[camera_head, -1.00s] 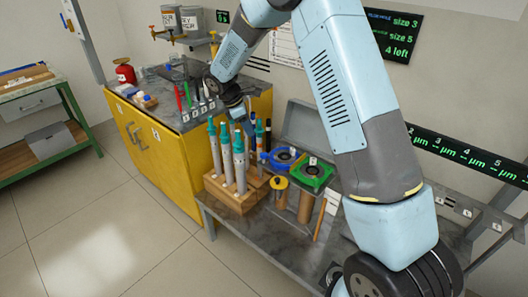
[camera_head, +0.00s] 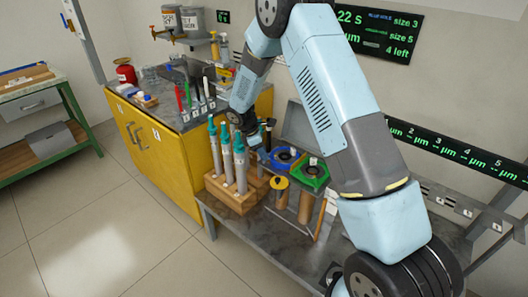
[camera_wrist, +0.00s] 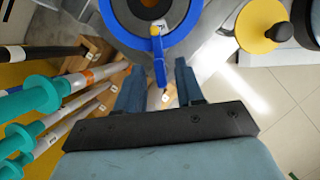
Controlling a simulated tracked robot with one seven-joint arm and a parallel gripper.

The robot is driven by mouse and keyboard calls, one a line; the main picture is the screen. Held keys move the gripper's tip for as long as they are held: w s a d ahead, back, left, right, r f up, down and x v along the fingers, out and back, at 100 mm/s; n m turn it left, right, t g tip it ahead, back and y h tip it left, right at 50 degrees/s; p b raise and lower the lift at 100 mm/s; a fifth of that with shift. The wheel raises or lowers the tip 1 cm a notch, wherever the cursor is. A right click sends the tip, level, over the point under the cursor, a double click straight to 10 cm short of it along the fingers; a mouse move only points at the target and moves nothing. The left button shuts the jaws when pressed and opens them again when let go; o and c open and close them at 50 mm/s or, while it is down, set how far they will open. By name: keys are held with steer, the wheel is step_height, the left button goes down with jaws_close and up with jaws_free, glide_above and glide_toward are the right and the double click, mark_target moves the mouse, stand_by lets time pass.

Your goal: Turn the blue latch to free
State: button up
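The blue latch (camera_wrist: 160,62) is a short bar across the near rim of the blue ring (camera_wrist: 118,28) in the wrist view, with a small yellow spot at its upper end. The blue ring also shows in the head view (camera_head: 283,157) on the bench, beside a green square fixture (camera_head: 313,173). My gripper (camera_wrist: 157,72) is open, one finger on each side of the latch's lower end in the picture. I see gaps on both sides and cannot tell the height between them. In the head view my gripper (camera_head: 252,140) is left of the blue ring, partly hidden.
A wooden rack (camera_head: 237,198) with several teal-capped tools stands close to the left of my gripper. A yellow-topped cylinder (camera_head: 280,184) stands in front of the ring. A yellow cabinet (camera_head: 165,165) is further left. The floor in front is clear.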

jaws_close()
steer(key=shift+d, duration=0.25)
steer(key=shift+a, duration=0.1)
stand_by(0.3)
steer(key=m+g, duration=0.1)
steer(key=m, duration=0.3)
steer(key=shift+w+a, duration=0.1)
steer(key=shift+w, duration=0.05)
steer(key=m+g, duration=0.1)
steer(key=m, duration=0.2)
steer(key=m+g+y, duration=0.1)
steer(key=m, duration=0.2)
steer(key=shift+w, duration=0.15)
steer(key=shift+g, duration=0.3)
